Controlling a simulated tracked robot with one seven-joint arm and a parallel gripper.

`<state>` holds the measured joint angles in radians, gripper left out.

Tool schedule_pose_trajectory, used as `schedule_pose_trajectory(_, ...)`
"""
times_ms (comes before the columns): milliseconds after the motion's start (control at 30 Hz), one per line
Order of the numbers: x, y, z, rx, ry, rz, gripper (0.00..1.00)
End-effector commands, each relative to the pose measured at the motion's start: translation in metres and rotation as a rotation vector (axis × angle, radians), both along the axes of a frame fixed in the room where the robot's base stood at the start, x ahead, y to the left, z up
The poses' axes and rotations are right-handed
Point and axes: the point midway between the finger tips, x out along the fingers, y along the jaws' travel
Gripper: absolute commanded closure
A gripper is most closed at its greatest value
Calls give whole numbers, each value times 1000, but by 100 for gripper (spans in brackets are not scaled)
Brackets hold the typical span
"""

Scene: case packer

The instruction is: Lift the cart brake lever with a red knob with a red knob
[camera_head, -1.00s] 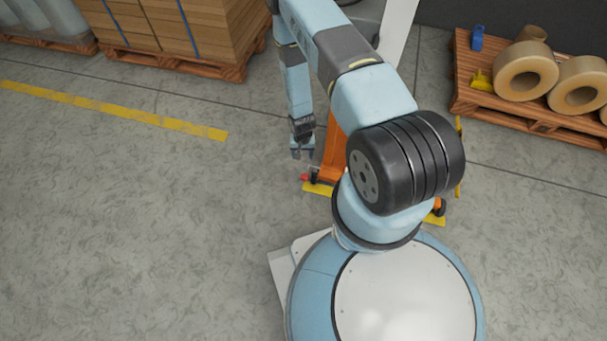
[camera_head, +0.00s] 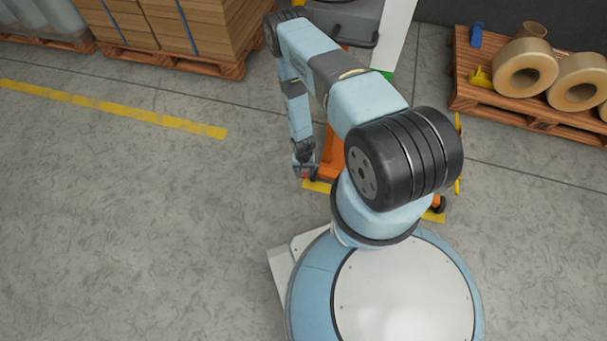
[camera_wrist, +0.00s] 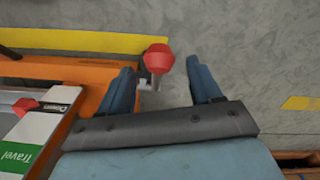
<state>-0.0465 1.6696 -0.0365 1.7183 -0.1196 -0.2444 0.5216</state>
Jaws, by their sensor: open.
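The brake lever's red knob (camera_wrist: 159,58) shows in the wrist view on a short grey stem, beside the end of the orange cart frame (camera_wrist: 60,69). My gripper (camera_wrist: 168,78) is open, with one blue finger to the left of the knob and the other to its right. Gaps show on both sides, and I cannot tell the height difference between fingertips and knob. In the head view my gripper (camera_head: 304,170) is low beside the orange cart (camera_head: 334,150), and it mostly covers the knob.
A green and white label marked "Travel" (camera_wrist: 22,143) and a second red part (camera_wrist: 25,105) are on the cart at left in the wrist view. A pallet with tape rolls (camera_head: 523,68) stands at right. Stacked boxes (camera_head: 180,25) stand at back left. The left floor is clear.

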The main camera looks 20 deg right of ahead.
Motion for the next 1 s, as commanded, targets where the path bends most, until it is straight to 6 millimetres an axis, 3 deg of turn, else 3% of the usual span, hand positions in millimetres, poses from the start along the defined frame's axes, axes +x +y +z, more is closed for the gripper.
schedule_pose_trajectory(300, 0, 0, -34, 0, -1, -1, 36)
schedule_pose_trajectory(700, 0, 0, -39, 0, 0, 0, 36)
schedule_pose_trajectory(1000, 0, 0, -38, 0, 0, 1, 64)
